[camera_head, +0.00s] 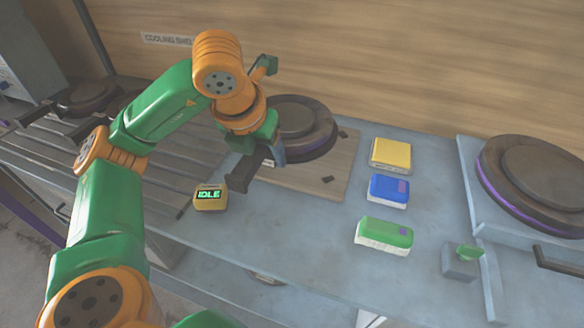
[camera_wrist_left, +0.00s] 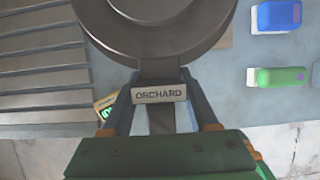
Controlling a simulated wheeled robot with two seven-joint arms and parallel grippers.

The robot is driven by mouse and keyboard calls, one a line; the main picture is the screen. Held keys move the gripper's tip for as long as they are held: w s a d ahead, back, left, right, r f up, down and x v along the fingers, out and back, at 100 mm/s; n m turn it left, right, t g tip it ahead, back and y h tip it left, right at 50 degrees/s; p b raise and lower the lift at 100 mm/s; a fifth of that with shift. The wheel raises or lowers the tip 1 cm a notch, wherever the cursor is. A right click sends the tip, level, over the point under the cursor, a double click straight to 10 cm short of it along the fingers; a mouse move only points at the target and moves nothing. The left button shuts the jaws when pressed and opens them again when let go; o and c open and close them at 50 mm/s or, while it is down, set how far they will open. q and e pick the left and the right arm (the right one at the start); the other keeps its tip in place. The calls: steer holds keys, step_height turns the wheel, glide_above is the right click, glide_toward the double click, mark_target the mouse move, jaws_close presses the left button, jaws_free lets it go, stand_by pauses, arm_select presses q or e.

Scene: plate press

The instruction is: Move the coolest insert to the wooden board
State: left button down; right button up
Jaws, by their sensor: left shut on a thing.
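A dark round insert (camera_head: 303,122) with a handle is over the wooden board (camera_head: 318,170) in the head view. My left gripper (camera_head: 268,150) is shut on the insert's handle. In the left wrist view the insert (camera_wrist_left: 155,42) has a tag reading ORCHARD (camera_wrist_left: 158,94) between the fingers. I cannot tell whether the insert touches the board. Another dark round insert (camera_head: 85,97) sits on the slatted cooling rack (camera_head: 60,150) at the left. My right gripper is not in view.
A small box reading IDLE (camera_head: 210,197) stands left of the board. Yellow (camera_head: 391,153), blue (camera_head: 388,190) and green (camera_head: 384,234) blocks stand right of it. A press station (camera_head: 500,228) with a dark round plate (camera_head: 540,170) is at the far right.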

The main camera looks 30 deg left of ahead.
arm_select(q)
glide_toward(290, 177)
steer(key=shift+w+a+f+p, duration=0.35)
steer(key=shift+w+f, duration=0.15)
steer(key=shift+w, duration=0.1)
steer(key=shift+w+f, duration=0.2)
steer(key=shift+f, duration=0.15)
steer(key=x, duration=0.1)
steer(key=p+x, duration=0.1)
steer(key=x, duration=0.1)
steer(key=shift+s+d+f, duration=0.1)
steer(key=shift+s+f, duration=0.15)
steer(key=shift+f, duration=0.2)
steer(key=shift+d+f, duration=0.1)
steer(key=shift+f, duration=0.15)
steer(key=shift+c, duration=0.8)
jaws_free()
steer(key=shift+s, duration=0.1)
steer(key=shift+r, duration=0.1)
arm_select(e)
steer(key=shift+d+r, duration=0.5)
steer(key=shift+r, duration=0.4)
arm_select(q)
steer(key=shift+r, duration=0.25)
steer(key=v, duration=1.1)
steer(key=shift+s+d+r, duration=0.1)
steer(key=shift+s+r, duration=0.2)
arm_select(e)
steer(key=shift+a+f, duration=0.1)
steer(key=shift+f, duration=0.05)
